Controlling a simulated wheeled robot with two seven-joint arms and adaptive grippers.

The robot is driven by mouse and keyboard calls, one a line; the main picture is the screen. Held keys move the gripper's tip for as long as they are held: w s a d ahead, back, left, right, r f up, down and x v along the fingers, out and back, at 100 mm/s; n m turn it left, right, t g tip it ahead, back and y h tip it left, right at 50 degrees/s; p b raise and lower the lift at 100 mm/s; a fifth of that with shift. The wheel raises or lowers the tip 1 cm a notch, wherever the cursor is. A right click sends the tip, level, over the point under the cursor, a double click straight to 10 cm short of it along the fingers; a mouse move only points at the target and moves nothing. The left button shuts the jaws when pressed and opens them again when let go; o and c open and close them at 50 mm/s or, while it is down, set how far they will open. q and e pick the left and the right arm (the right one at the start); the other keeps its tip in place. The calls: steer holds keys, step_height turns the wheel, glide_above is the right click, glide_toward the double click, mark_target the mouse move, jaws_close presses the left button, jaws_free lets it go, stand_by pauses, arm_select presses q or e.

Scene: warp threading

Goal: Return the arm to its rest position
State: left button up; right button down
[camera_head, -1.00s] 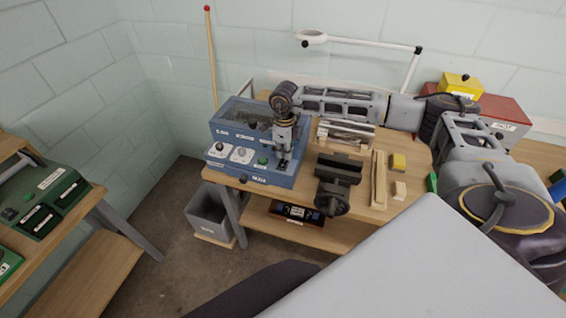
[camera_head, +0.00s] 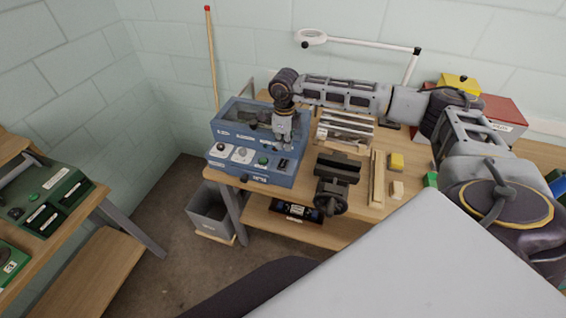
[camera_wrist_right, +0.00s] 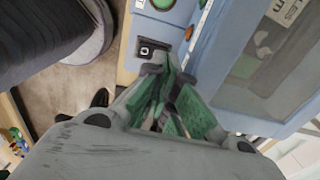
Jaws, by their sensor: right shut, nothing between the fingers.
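My right arm (camera_head: 345,95) reaches from the right across the workbench to the blue machine (camera_head: 227,157). My right gripper (camera_head: 284,145) hangs pointing down over the right part of this machine, near its front panel. In the right wrist view the gripper's fingers with green pads (camera_wrist_right: 170,105) are together, with nothing held. A dark switch or socket (camera_wrist_right: 154,46) on the blue panel shows just beyond the fingertips. I cannot tell whether the fingers touch the machine. My left gripper is not in view.
A black vise (camera_head: 336,180) stands right of the machine, with wooden strips (camera_head: 377,178) and small blocks (camera_head: 396,161) beside it. A white lamp (camera_head: 360,42) and a red box (camera_head: 505,122) are behind my arm. A grey bin (camera_head: 210,212) stands on the floor.

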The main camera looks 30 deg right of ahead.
steer(key=shift+r, duration=0.3)
steer(key=shift+a, duration=0.1)
stand_by(0.3)
